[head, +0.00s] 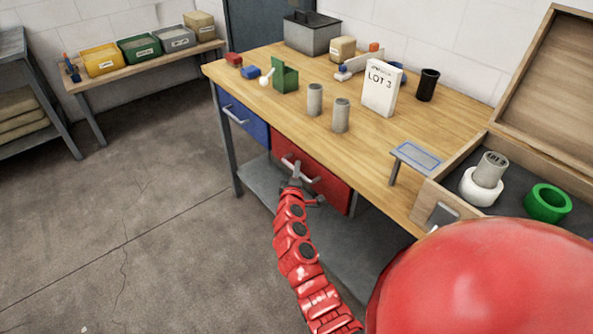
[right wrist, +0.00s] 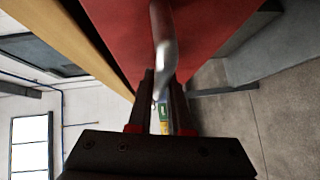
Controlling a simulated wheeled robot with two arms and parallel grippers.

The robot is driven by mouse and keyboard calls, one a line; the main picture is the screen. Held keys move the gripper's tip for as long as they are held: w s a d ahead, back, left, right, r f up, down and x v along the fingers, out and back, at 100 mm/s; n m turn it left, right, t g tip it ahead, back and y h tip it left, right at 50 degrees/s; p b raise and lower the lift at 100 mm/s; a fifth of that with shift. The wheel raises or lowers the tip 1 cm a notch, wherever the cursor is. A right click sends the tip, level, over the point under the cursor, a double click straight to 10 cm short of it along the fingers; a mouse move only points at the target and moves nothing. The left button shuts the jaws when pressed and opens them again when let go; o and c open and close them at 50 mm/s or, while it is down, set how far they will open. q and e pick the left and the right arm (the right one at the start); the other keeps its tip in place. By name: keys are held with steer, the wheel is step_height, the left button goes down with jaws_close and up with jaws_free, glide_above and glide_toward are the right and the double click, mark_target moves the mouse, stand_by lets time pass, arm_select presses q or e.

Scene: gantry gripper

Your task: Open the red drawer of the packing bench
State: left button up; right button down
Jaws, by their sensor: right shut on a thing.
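The packing bench (head: 440,130) has a wooden top with two drawers under its front edge. The red drawer (head: 328,187) is on the right, its front close under the top; I see no clear gap around it. Its metal handle (head: 299,170) also shows in the right wrist view (right wrist: 163,45), running in between the fingers. My right gripper (head: 294,181) is shut on this handle, and its dark fingers (right wrist: 161,98) hide part of it. The red drawer front (right wrist: 195,30) fills the top of that view. My left gripper is not in view.
The blue drawer (head: 241,117) on the left looks shut. Grey cylinders (head: 341,115), a LOT 3 box (head: 380,88) and a black cup (head: 427,85) stand on the bench. An open wooden case (head: 433,196) is at the right. The floor (head: 150,200) before the bench is clear.

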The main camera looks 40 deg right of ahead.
stand_by(0.8)
steer(key=s+a+b, duration=0.1)
steer(key=a+b, duration=0.7)
steer(key=a, duration=1.5)
steer(key=shift+s, duration=0.4)
steer(key=c, duration=0.9)
jaws_free()
steer(key=shift+o, duration=0.2)
steer(key=shift+a, duration=0.1)
steer(key=v, duration=1.7)
steer(key=shift+s, duration=0.15)
